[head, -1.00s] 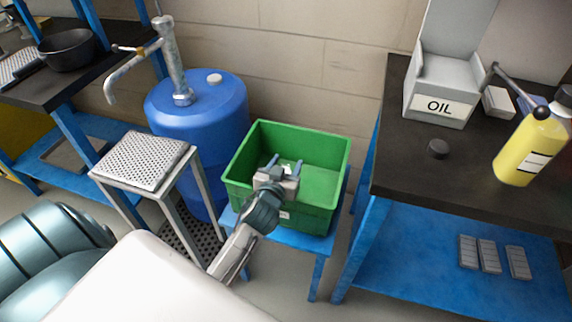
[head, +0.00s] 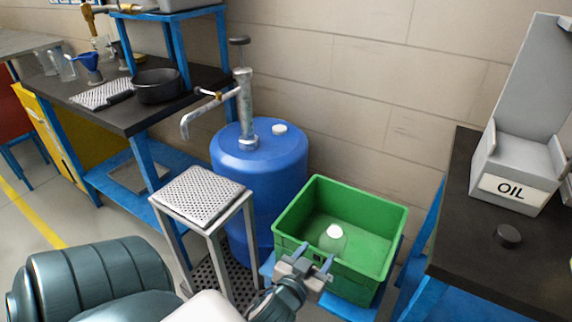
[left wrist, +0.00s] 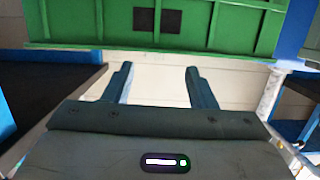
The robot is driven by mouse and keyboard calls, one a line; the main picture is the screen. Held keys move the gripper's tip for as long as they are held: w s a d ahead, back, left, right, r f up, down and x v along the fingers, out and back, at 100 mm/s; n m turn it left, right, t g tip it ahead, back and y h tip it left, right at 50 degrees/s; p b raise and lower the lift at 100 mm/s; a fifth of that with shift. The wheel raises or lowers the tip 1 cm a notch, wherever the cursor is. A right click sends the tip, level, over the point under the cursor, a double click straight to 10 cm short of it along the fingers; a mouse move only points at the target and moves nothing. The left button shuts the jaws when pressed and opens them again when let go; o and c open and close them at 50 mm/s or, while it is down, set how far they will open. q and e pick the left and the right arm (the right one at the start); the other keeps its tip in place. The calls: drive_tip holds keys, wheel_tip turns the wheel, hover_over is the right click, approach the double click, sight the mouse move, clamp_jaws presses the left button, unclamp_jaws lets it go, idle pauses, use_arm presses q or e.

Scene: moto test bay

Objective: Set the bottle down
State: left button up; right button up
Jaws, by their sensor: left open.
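A pale, see-through bottle with a white cap (head: 335,232) stands inside the green crate (head: 385,250) in the head view. It looks upright, its lower part partly hidden by the crate's near wall. My left gripper (head: 310,265) is open and empty at the near side of the crate, apart from the bottle. In the left wrist view the two fingers (left wrist: 160,85) are spread with nothing between them. The green crate's side (left wrist: 230,25) fills the top of that view. The bottle does not show there. My right gripper is in neither view.
The crate rests on a low blue stand. A blue drum (head: 262,170) with a pump and a perforated-top stand (head: 198,193) are left of it. A dark bench with an OIL box (head: 515,165) is at right. A black pan (head: 157,86) sits on the left bench.

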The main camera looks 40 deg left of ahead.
use_arm(q)
drive_tip(key=s+d+f+m+g+h, duration=0.1)
drive_tip(key=s+f+g, duration=0.3)
drive_tip(key=s, duration=0.4)
drive_tip(key=s+f+m+g+h, duration=0.2)
drive_tip(key=s+f+g, duration=0.2)
drive_tip(key=s+g, duration=0.2)
drive_tip(key=shift+s+d+f+m+g, duration=0.35)
drive_tip(key=shift+s+d+m+g, duration=0.05)
drive_tip(key=shift+s, duration=0.5)
